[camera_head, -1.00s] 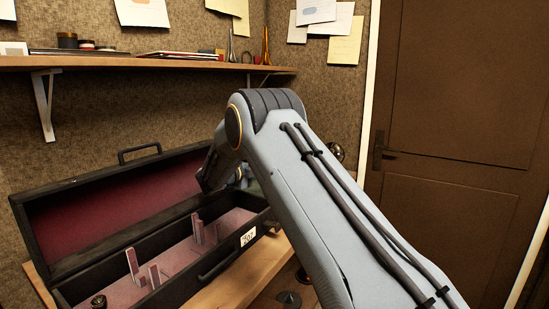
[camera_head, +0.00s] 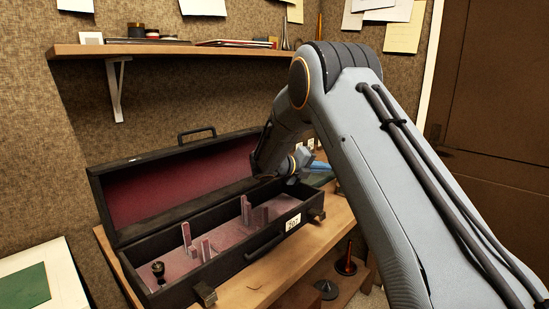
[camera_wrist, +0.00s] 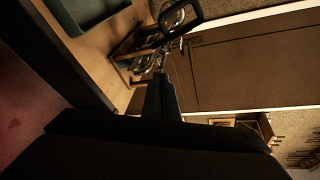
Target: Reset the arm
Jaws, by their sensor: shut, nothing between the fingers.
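My arm rises from the lower right in the head view and bends down at the elbow. My wrist (camera_head: 292,163) is above the back right part of the open case. The fingertips are hidden in the head view. In the wrist view my gripper (camera_wrist: 160,80) shows as dark fingers shut together, with nothing between them. The long black case (camera_head: 262,248) has its lid open, a dark red lining in the lid and pink upright supports inside. The case's red lining also shows at the left of the wrist view.
The case lies on a wooden bench (camera_head: 335,236). A wooden shelf (camera_head: 180,49) with small items is on the wall above. A brown door (camera_head: 500,130) is at the right. A white board with a green panel (camera_head: 28,287) is at lower left. Small stands (camera_head: 345,266) are below the bench.

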